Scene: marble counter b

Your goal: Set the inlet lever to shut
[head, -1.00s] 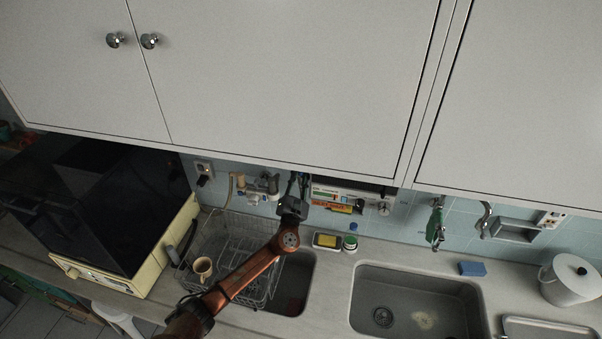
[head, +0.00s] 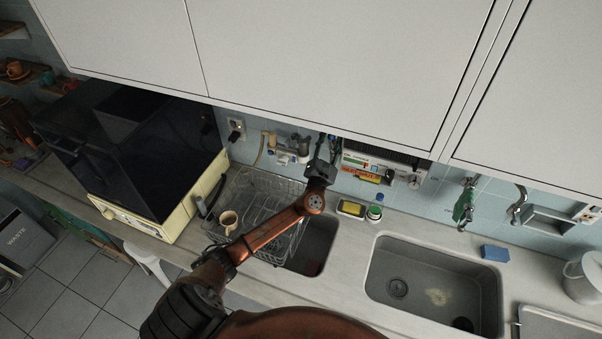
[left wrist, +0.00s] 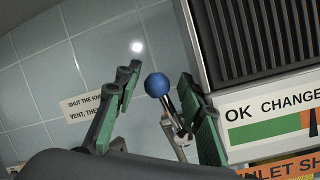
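The inlet lever (left wrist: 157,85) has a blue ball knob on a thin metal stem in the left wrist view. It stands beside a white panel with an orange label (left wrist: 275,168) reading "INLET SH…", cut off by the frame. My left gripper (left wrist: 160,80) has its green fingers spread, one on each side of the blue knob. The knob is close to the right finger, with a gap to the left one; contact is unclear. In the head view my left gripper (head: 326,146) is at the wall by the panel (head: 392,164) and hides the lever. My right gripper is out of view.
A dark ribbed grille (left wrist: 255,45) sits above the panel. A wall note (left wrist: 84,106) is left of the gripper. Below are a wire rack (head: 262,190) with a mug (head: 228,220), a yellow-topped item (head: 351,208) and a bottle (head: 374,212). Cabinets (head: 330,60) overhang the area.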

